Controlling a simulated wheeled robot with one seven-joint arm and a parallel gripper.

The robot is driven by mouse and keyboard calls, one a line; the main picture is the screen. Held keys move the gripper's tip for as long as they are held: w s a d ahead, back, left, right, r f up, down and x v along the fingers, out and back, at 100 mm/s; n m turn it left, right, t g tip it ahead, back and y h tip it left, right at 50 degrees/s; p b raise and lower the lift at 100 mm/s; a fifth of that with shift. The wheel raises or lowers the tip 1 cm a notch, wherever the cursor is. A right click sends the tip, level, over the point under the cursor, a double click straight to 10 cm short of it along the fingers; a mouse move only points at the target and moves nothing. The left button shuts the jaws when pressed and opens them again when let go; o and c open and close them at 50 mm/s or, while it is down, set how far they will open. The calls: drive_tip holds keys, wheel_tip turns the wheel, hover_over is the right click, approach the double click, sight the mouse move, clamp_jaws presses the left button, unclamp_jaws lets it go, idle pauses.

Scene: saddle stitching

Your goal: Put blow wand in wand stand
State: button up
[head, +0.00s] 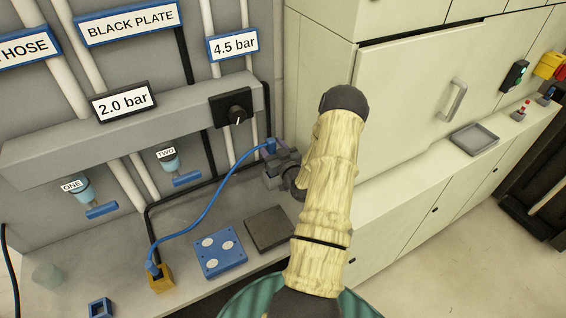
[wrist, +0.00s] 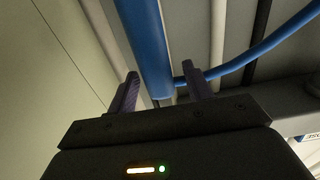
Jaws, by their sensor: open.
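My gripper (head: 274,158) is beside the right end of the grey wall beam, mostly behind my own arm in the head view. In the wrist view my gripper (wrist: 160,76) has its two dark fingers apart. A thick blue cylinder (wrist: 150,45), probably the blow wand, shows between and beyond them; I cannot tell if it touches a finger. In the head view a blue piece (head: 268,147) with a blue hose sits at the fingertips. The hose runs down to a blue fitting in a yellow block (head: 161,281). A hollow blue block (head: 100,308) may be the wand stand.
On the bench are a blue plate (head: 220,252) with pale discs and a dark plate (head: 268,229). Valves ONE (head: 80,193) and TWO (head: 171,160) hang below the beam (head: 140,118). A cream cabinet (head: 420,100) stands at the right. A grey tray (head: 474,138) lies on its ledge.

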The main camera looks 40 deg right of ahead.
drive_tip(key=b+v, duration=0.3)
drive_tip(key=v, duration=0.6)
drive_tip(key=shift+s, duration=0.2)
drive_tip(key=w+a+r+n+g+y, duration=0.1)
drive_tip(key=w+a+n+g+y, duration=0.2)
drive_tip(key=a, duration=0.4)
drive_tip(key=w+a+r+g, duration=0.1)
drive_tip(key=w+a+g, duration=0.1)
drive_tip(key=a+g, duration=0.3)
drive_tip(key=s+a+r+g, duration=0.3)
drive_tip(key=s+a, duration=0.4)
drive_tip(key=a, duration=0.2)
drive_tip(key=s+a+r+g+y, duration=0.1)
drive_tip(key=s+a+r+g, duration=0.2)
drive_tip(key=s+a, duration=0.4)
drive_tip(key=shift+a+r+g, duration=0.3)
drive_tip(key=shift+a+g, duration=0.1)
drive_tip(key=shift+a, duration=0.8)
drive_tip(key=shift+w, duration=0.1)
